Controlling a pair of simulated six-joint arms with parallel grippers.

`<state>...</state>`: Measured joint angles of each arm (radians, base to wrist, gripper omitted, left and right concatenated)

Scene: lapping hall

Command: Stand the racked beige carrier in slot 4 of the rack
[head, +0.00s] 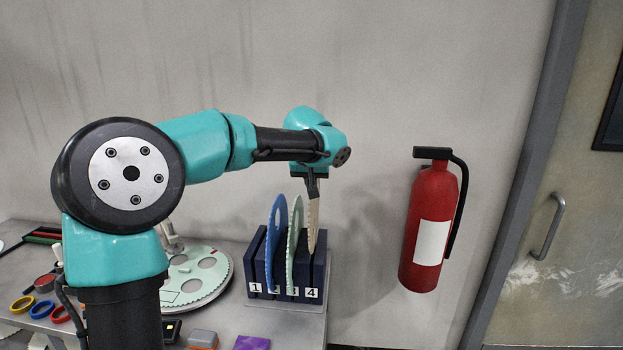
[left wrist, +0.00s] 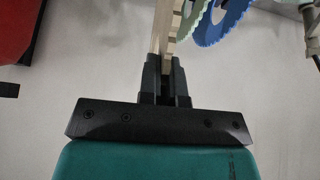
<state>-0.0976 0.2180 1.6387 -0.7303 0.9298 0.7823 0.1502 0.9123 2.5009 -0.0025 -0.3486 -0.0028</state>
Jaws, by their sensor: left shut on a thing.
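The beige carrier (head: 313,220), a thin toothed disc seen nearly edge-on, stands upright with its lower end at the slot 4 end of the dark blue rack (head: 259,268). How deep it sits in the slot I cannot tell. My left gripper (head: 312,190) comes down from above and is shut on the carrier's upper edge. In the left wrist view the fingers (left wrist: 166,82) close on the beige carrier (left wrist: 164,30). A blue carrier (head: 274,235) and a pale green carrier (head: 293,240) stand in the rack to its left. My right gripper is not in view.
A large pale green disc (head: 190,285) with round holes lies on a round plate left of the rack. Coloured rings (head: 42,309) and small blocks (head: 202,339) lie on the grey table. A red fire extinguisher (head: 425,215) hangs on the wall at right.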

